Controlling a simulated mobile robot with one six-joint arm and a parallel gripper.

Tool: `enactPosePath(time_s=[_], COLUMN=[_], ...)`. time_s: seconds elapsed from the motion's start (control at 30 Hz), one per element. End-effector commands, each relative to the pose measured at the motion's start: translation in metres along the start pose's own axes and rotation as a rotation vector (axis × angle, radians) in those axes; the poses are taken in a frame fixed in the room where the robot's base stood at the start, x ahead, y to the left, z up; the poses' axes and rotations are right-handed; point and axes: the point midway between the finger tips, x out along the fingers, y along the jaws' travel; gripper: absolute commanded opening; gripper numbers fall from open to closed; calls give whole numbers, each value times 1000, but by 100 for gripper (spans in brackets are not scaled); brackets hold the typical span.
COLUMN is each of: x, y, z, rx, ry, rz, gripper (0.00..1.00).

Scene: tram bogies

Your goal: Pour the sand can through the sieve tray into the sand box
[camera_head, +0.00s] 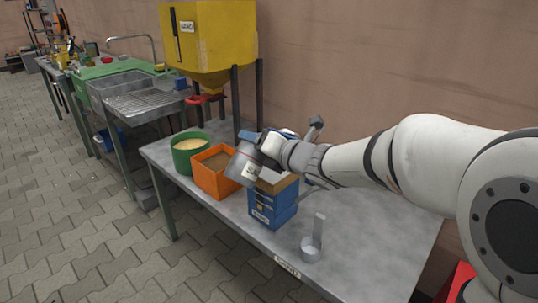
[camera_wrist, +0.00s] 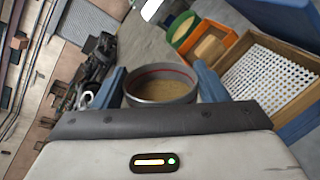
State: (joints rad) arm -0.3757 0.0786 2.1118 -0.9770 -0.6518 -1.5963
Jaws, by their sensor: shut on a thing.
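My gripper (camera_head: 256,143) is shut on the grey sand can (camera_head: 243,167), held above the bench between the orange box and the blue boxes. The can looks tilted in the head view. In the wrist view the can (camera_wrist: 161,94) sits between my two blue fingers, with brown sand inside below a red ring. The sieve tray (camera_wrist: 236,52), a wooden frame with white mesh, lies beside the can at the right of that view. In the head view its frame (camera_head: 284,184) rests on a labelled blue box (camera_head: 270,212), partly hidden by my gripper. I cannot read the label surely.
An orange box (camera_head: 214,183) with brown contents and a green tub (camera_head: 181,158) with pale contents stand left of the can. A metal scoop (camera_head: 311,247) stands at the front right of the bench (camera_head: 365,240). A yellow hopper (camera_head: 215,40) stands behind.

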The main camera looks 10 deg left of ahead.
Motion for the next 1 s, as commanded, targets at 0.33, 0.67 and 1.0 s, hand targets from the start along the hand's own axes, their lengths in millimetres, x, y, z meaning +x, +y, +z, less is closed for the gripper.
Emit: enactPosePath(time_s=[0.33, 0.67, 1.0], x=[0, 0, 0], y=[1, 1, 1], z=[2, 2, 3], rx=[21, 40, 60], ry=[6, 10, 16], rz=[0, 0, 0], gripper=[29, 29, 29])
